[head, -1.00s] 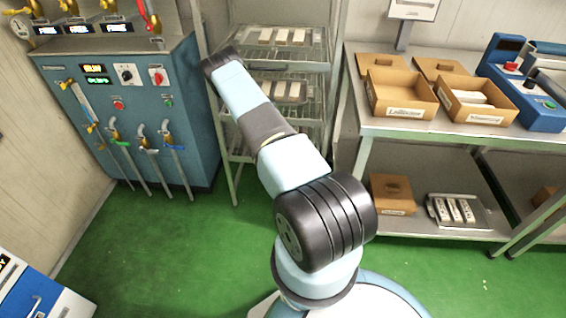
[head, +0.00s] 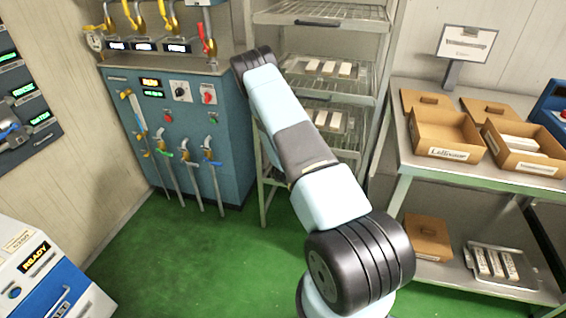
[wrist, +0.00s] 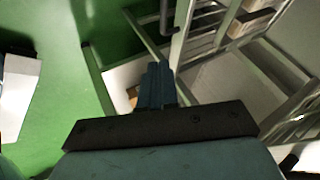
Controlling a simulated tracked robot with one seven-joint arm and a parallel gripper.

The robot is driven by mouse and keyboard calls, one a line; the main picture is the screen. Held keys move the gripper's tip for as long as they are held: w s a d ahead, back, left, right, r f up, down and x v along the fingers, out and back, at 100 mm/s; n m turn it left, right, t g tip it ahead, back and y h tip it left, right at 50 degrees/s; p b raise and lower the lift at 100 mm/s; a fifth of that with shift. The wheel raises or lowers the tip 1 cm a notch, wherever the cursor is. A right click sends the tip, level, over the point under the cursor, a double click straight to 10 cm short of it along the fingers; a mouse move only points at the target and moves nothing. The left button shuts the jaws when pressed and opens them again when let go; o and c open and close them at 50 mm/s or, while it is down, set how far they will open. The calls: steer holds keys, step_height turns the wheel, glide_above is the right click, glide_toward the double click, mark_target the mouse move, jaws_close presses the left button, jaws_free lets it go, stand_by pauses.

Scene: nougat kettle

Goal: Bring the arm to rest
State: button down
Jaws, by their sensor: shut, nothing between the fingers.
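My arm (head: 310,165) shows in the head view, reaching up and away toward the kettle cabinet and the rack. My gripper is hidden beyond the arm in the head view. In the wrist view my gripper (wrist: 156,75) shows with its two blue fingers together and nothing between them. It is apart from the rack parts and floor seen past it.
A blue control cabinet (head: 190,120) with levers stands at the left back. A wire rack (head: 325,85) stands behind my arm. A steel table (head: 460,175) with open boxes is at right. A white and blue machine (head: 50,275) is at lower left. Green floor (head: 200,260) is clear between.

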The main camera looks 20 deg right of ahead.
steer(key=w+a+r+n+t+y, duration=0.1)
steer(key=w+a+r+n, duration=0.15)
steer(key=r, duration=0.45)
steer(key=w+a+r+n+t+y, duration=0.1)
steer(key=w+a+r+y, duration=0.2)
steer(key=r, duration=0.4)
steer(key=w+a+r+n+t, duration=0.1)
steer(key=w+a+r+n, duration=0.1)
steer(key=a+r, duration=0.45)
steer(key=s+a+r+n+t+y, duration=0.1)
steer(key=s+a+r+n+y, duration=0.2)
steer(key=r, duration=0.8)
steer(key=s+a+r+n+t+y, duration=0.1)
steer(key=a+r+n, duration=0.25)
steer(key=r, duration=0.85)
steer(key=s+a+r+n+y, duration=0.1)
steer(key=s+a+r+n, duration=0.2)
steer(key=s+r, duration=0.4)
steer(key=s+a+r+n, duration=0.3)
steer(key=s+r, duration=0.4)
steer(key=s, duration=0.1)
steer(key=s+r+n+h, duration=0.1)
steer(key=s+r+n, duration=0.1)
steer(key=s, duration=0.8)
steer(key=s+r+n, duration=0.3)
steer(key=s+n, duration=0.1)
steer(key=s, duration=0.6)
steer(key=shift+s+r+n+g+h, duration=0.3)
steer(key=shift+s+n+g+h, duration=0.1)
